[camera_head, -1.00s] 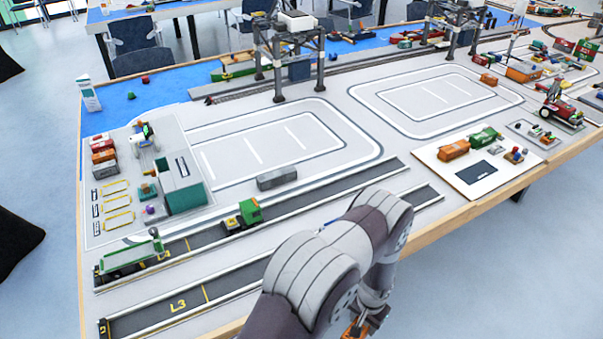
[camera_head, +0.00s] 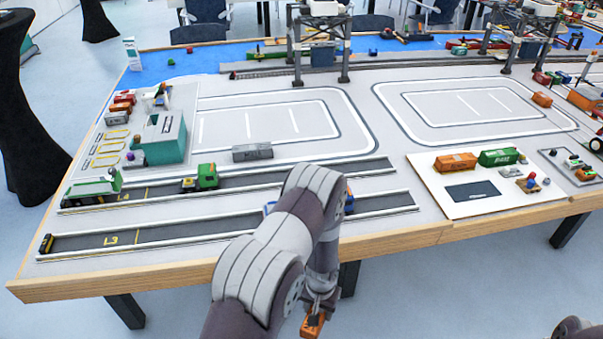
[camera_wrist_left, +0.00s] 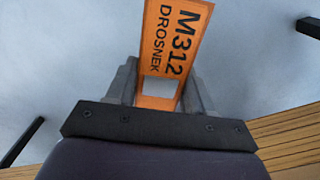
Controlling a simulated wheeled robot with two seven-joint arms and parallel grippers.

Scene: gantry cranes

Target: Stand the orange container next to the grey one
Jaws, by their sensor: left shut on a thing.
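An orange container (camera_wrist_left: 172,45) marked "M312 DROSNEK" is between the fingers of my left gripper (camera_wrist_left: 160,88) in the left wrist view. In the head view my left gripper (camera_head: 317,305) is shut on this container (camera_head: 312,326), low in front of the table's front edge and off the tabletop. The grey container (camera_head: 252,152) lies on the table at the lower edge of the left white-lined yard, above the road lanes. My left arm covers part of the lanes. My right gripper is not in view.
A green truck (camera_head: 200,178) stands on the upper lane, left of the grey container. Another orange container (camera_head: 456,163) and a green one (camera_head: 498,157) sit on the white board. A gantry crane (camera_head: 319,50) stands behind. The left yard (camera_head: 270,122) is clear.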

